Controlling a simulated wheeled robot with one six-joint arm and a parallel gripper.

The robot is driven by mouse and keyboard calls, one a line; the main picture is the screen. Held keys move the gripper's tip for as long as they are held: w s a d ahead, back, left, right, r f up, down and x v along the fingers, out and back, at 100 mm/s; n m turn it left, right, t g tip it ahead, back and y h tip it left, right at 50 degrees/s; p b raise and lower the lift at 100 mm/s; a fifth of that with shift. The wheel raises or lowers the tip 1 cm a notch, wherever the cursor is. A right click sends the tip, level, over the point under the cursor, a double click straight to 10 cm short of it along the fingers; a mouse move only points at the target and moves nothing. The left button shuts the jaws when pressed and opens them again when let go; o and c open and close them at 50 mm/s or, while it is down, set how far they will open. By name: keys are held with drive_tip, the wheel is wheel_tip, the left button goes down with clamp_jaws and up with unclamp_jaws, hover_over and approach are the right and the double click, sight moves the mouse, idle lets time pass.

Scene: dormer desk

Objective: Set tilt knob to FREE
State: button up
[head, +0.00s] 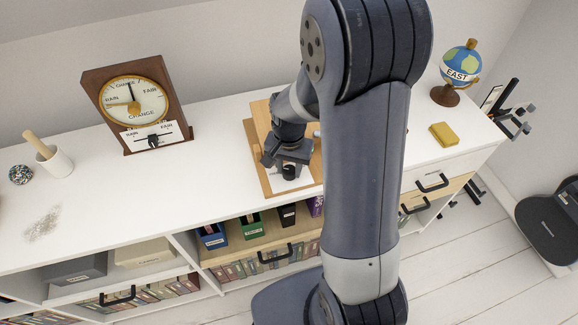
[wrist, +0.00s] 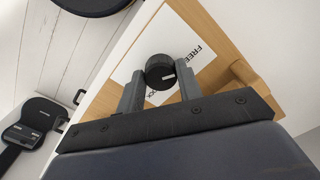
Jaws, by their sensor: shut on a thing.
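The black round tilt knob (wrist: 160,70) sits on a white card on a light wooden stand (wrist: 217,73). In the wrist view, FREE is printed above and right of the knob. A second label below the knob is partly hidden; the letters "OCK" show. The knob's white mark points to the right, between the two labels. My gripper (wrist: 161,84) has one finger on each side of the knob and is shut on it. In the head view, the knob (head: 289,172) shows under my gripper (head: 287,161) at the stand (head: 258,131).
A barometer (head: 132,103), a cup with a wooden handle (head: 56,162) and a speckled ball (head: 20,174) stand left on the white top. A globe (head: 459,66) and a yellow block (head: 444,134) are at right. Open shelves lie below the front edge.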

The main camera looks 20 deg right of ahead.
sight(289, 170)
drive_tip(key=o, duration=1)
drive_tip(key=shift+r, duration=0.1)
wheel_tip(289, 170, up, 11)
drive_tip(key=shift+f, duration=0.2)
wheel_tip(289, 170, down, 11)
drive_tip(key=shift+r, duration=0.1)
drive_tip(key=shift+m, duration=0.3)
idle(0.3)
